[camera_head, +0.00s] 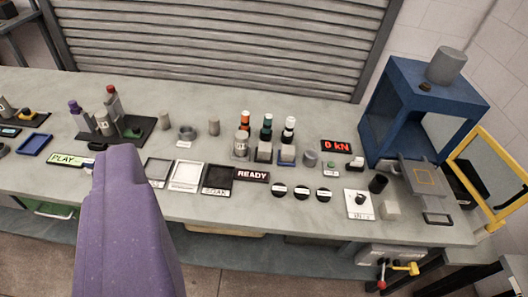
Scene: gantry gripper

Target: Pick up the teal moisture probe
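The teal moisture probe (266,126) is most likely the dark teal-topped upright piece in the middle of the bench. It stands between an orange-topped one (244,121) and a white-topped one (289,124). A large purple part of my own body fills the lower left and covers some of the bench. No gripper fingers show, and nothing is seen touching the probe.
The grey bench (330,212) holds a READY sign (252,175), several trays and round black knobs in front of the probes. A blue press frame (402,95) with a yellow guard (476,138) stands at right. A slatted shutter (220,45) is behind.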

